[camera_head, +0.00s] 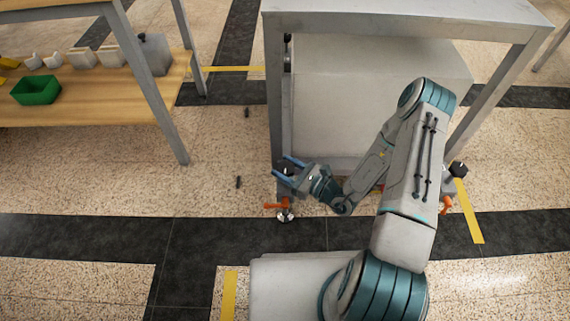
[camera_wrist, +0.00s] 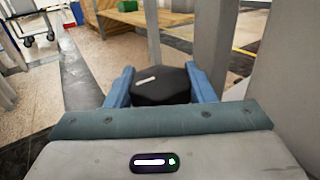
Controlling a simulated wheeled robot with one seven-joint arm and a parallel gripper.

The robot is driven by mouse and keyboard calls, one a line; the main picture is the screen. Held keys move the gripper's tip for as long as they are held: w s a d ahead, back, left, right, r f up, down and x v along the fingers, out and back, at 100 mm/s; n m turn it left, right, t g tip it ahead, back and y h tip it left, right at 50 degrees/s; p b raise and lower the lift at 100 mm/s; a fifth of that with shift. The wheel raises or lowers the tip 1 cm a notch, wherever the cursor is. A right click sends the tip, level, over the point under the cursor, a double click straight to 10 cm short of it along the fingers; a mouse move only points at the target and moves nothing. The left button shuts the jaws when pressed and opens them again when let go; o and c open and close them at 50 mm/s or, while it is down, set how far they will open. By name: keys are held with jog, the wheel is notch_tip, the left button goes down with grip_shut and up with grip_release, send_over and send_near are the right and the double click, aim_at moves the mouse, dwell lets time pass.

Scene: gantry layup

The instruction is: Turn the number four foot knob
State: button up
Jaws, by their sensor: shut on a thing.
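A black foot knob (camera_wrist: 160,88) with a pale mark on its top sits between the two blue fingers of my gripper (camera_wrist: 158,76) in the wrist view. My gripper is shut on it, one finger on each side. In the head view my gripper (camera_head: 285,171) is low at the front left leg of the grey frame (camera_head: 274,110), and the knob there is mostly hidden by the fingers. A metal foot (camera_head: 285,215) with an orange lever (camera_head: 276,205) stands on the floor just below. No number can be read on the knob.
Another black knob (camera_head: 459,169) and orange lever (camera_head: 446,205) are at the front right leg. A large grey box (camera_head: 350,100) fills the space under the frame. A wooden shelf (camera_head: 110,105) with a green bin (camera_head: 36,90) stands at left. Two small dark items lie on the floor between.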

jog(key=m+t+h+p, duration=0.4)
jog(key=h+p, duration=0.1)
jog(key=shift+s+r+m+t, duration=0.1)
jog(key=shift+r+m+t, duration=0.1)
jog(key=shift+m+t, duration=0.1)
jog(key=m+t+h+p, duration=0.1)
jog(key=h, duration=0.1)
jog(key=m+t+h+p, duration=0.1)
jog(key=h+p, duration=0.1)
jog(key=shift+f+m, duration=0.15)
jog(key=shift+m, duration=0.15)
jog(key=shift+f+h, duration=0.1)
jog(key=shift+h, duration=0.2)
jog(key=o, duration=1)
jog(key=p+v, duration=0.3)
jog(key=v, duration=1)
jog(key=shift+s+d+f, duration=0.15)
jog(key=shift+s, duration=0.2)
